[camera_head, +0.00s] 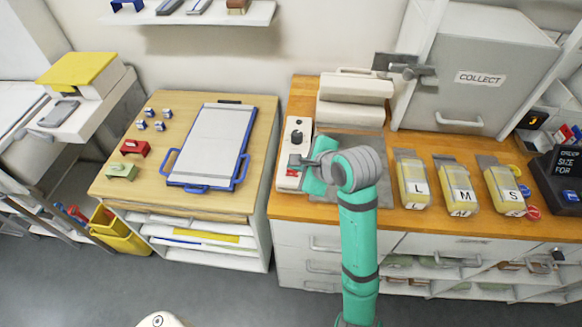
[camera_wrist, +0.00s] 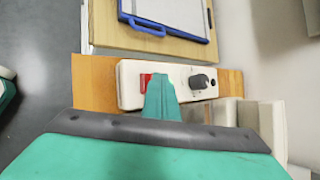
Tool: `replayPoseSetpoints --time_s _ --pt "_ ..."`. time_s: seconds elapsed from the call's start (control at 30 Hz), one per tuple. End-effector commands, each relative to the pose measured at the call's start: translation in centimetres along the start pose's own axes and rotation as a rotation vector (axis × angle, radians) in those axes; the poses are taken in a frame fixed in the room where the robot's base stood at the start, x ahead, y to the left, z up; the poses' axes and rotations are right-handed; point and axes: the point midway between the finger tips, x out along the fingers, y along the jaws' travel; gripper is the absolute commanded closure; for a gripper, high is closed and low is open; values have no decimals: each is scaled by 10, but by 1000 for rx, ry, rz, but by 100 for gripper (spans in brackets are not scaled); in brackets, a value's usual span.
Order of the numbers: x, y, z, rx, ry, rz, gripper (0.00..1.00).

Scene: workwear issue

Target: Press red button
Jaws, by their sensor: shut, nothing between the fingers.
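The red button (camera_wrist: 144,80) is a small red rectangle at the left end of a white control box (camera_wrist: 128,92) in the wrist view. In the head view the white control box (camera_head: 305,138) lies on the wooden counter, with the red button (camera_head: 294,160) near its front end. My gripper (camera_wrist: 161,76) is shut and empty, its fingertips over the box just right of the red button and partly covering it. My gripper in the head view (camera_head: 305,162) is beside the red button. I cannot tell whether the fingers touch it.
A black knob (camera_wrist: 199,81) sits on the box, right of my fingers. A wooden table with a blue-framed board (camera_head: 208,146) is to the left.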

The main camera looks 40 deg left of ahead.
Motion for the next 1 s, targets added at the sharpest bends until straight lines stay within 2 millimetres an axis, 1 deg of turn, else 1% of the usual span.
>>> replayPoseSetpoints --time_s 0.43,0.73,1.0 --pt "2 1 -1 0 0 1 100" --pt "-6 -5 5 -1 0 0 100" --pt "-7 -5 5 0 0 0 100"
